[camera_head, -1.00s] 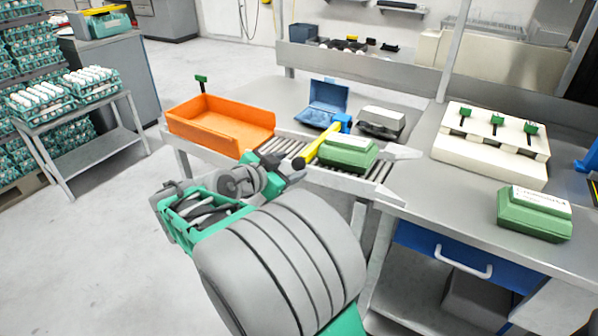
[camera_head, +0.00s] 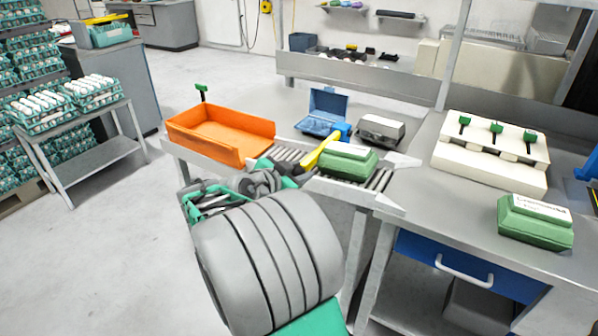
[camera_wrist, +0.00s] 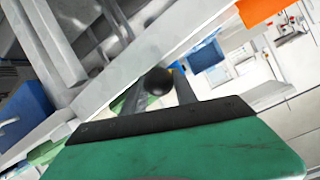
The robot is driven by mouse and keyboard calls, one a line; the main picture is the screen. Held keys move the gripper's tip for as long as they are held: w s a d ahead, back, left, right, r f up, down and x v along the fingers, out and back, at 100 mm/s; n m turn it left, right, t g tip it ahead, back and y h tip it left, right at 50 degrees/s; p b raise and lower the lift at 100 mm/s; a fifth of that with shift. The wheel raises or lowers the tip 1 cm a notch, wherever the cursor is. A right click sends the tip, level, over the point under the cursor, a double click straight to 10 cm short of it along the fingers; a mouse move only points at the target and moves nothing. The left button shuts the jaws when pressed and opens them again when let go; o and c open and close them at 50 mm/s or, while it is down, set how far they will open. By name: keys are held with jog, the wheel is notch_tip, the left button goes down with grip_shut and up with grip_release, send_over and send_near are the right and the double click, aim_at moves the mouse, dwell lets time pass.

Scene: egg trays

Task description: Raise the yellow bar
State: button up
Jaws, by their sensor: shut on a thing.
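The yellow bar (camera_head: 320,150) slants across the roller conveyor, from a blue mount at its far end down to the near left. It lies just left of a green egg carton (camera_head: 347,163). My gripper (camera_head: 297,172) is at the near, lower end of the bar, shut on it. In the wrist view, a round black knob (camera_wrist: 158,81) sits between the two fingers of my gripper (camera_wrist: 163,88). Only a speck of yellow shows behind the knob. My own arm hides part of the grip in the head view.
An orange bin (camera_head: 222,135) stands left of the conveyor (camera_head: 288,154). A blue open carton (camera_head: 322,112) and a grey carton (camera_head: 381,131) are behind. A white rack (camera_head: 488,172) and another green carton (camera_head: 535,222) are on the right-hand table.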

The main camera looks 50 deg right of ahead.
grip_shut()
dwell(0.8)
